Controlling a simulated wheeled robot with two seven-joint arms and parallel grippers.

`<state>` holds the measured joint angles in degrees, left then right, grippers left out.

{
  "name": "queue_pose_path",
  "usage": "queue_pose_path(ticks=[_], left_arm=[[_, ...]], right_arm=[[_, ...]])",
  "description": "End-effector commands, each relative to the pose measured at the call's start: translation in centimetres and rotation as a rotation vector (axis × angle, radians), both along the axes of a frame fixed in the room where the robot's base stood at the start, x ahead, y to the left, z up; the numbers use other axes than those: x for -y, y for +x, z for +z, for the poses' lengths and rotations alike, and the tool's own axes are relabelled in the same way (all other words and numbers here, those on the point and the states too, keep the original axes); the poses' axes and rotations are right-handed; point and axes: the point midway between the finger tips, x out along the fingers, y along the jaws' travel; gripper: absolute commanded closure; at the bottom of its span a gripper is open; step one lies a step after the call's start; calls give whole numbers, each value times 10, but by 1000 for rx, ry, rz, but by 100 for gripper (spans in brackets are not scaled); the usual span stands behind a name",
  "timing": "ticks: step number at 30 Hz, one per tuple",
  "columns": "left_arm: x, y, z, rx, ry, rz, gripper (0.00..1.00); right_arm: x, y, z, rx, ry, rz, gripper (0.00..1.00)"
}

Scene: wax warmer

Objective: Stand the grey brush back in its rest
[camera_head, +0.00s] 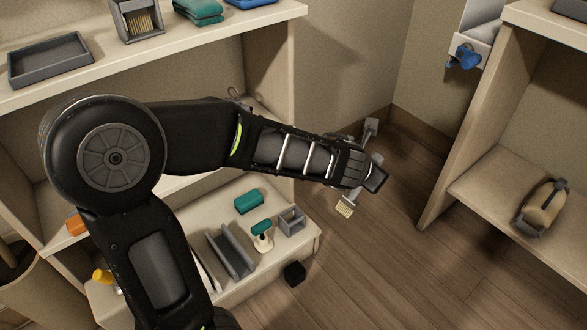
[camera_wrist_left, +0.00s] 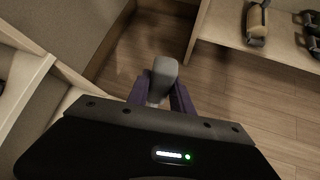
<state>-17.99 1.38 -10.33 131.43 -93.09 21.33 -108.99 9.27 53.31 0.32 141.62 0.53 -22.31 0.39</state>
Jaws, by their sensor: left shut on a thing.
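The grey brush (camera_head: 346,205) hangs in the air over the floor, bristles down and its handle tilted up to the right. My left gripper (camera_head: 367,168) is shut on its handle; its fingers hide the handle's middle. In the left wrist view the grey handle end (camera_wrist_left: 163,72) stands up between the dark fingers (camera_wrist_left: 160,96). A small open grey holder (camera_head: 292,221) stands on the low shelf, to the left of and below the brush and apart from it. Its look fits a brush rest, but I cannot tell for sure. My right gripper is not in view.
The low shelf (camera_head: 305,243) also bears a teal block (camera_head: 248,201), a teal-topped tool (camera_head: 262,236) and a grey trough (camera_head: 230,252). A black cube (camera_head: 294,273) is beside its front edge. A grey box with bristles (camera_head: 137,20) stands on the upper shelf. Floor to the right is clear.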

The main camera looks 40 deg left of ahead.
Motion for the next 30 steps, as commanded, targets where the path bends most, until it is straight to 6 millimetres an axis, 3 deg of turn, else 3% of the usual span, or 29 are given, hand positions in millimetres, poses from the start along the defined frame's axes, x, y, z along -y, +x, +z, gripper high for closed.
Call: queue_pose_path(ticks=[8,12,17,21,26,30], left_arm=[[-23,7,-58,37,-11,230,100],[-50,9,-96,84,-18,435,100],[-86,7,-130,141,-29,671,100],[-127,4,-155,203,-34,914,100],[-175,3,-163,277,-31,1162,100],[-205,9,-153,333,-18,1298,100]], right_arm=[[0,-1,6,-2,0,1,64],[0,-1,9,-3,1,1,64],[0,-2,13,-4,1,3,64],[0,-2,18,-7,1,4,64],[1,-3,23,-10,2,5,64],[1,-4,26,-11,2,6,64]])
